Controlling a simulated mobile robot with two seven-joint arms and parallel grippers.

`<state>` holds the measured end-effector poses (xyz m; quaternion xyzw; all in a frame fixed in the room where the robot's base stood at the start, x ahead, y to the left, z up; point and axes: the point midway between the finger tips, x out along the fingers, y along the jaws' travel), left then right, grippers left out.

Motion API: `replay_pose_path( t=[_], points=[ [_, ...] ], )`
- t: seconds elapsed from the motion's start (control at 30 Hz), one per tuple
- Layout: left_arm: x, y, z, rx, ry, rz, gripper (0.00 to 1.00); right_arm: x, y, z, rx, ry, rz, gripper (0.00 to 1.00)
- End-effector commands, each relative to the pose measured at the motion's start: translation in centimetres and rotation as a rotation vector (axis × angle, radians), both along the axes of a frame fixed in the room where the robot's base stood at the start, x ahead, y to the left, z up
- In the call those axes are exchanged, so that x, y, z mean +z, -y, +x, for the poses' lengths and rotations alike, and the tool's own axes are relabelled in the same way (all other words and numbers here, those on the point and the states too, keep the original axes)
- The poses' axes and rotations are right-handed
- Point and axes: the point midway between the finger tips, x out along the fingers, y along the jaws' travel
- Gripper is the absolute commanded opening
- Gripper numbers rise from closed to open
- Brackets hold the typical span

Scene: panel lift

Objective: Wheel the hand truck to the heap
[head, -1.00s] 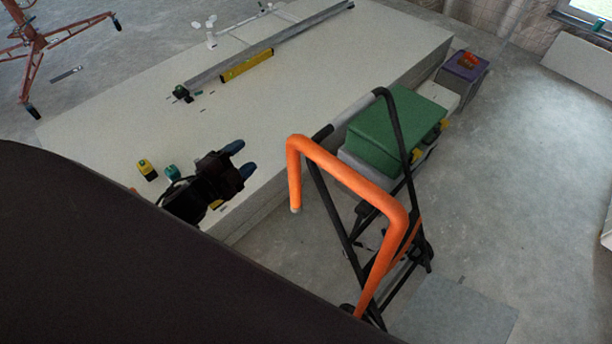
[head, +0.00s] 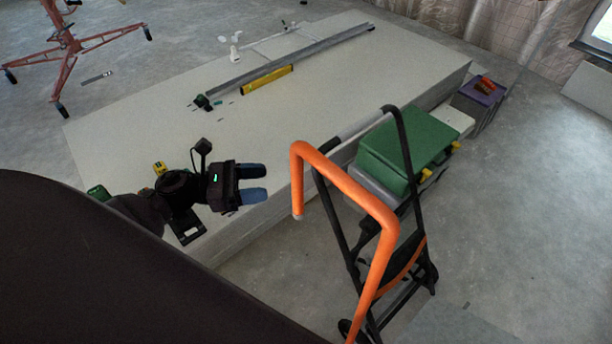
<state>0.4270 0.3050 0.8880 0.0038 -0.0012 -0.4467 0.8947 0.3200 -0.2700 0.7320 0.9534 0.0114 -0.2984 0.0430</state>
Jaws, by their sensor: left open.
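The hand truck (head: 347,180) stands upright on the floor at the centre right, with an orange tube handle and a black frame. Its wheels show low in the head view. My left gripper (head: 266,184) is open and empty, over the near edge of the pale stack of boards (head: 190,130). Its blue fingertips point right, toward the orange handle, and are apart from it. My right gripper is not in view. No thing is plainly marked as the heap; the board stack is the largest pile in view.
A green-lidded case (head: 408,148) stands behind the hand truck, beside the stack. A purple box (head: 478,98) is farther back. A yellow level (head: 266,77) and a long metal rail (head: 290,65) lie on the stack. A red tripod stand (head: 70,50) is at the far left.

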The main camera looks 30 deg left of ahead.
Motion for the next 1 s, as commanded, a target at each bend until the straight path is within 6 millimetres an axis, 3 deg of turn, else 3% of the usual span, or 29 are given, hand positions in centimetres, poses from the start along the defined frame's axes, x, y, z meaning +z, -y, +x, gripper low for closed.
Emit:
replay_pose_path(
  t=[0.6, 1.0],
  points=[
    [0.2, 7.3, 5.5, 0.001, -0.001, -0.004, 0.54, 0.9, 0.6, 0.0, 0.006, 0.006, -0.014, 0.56],
    [0.0, 8.3, 6.3, 0.001, -0.003, -0.004, 0.54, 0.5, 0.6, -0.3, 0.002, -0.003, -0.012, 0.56]
  ],
)
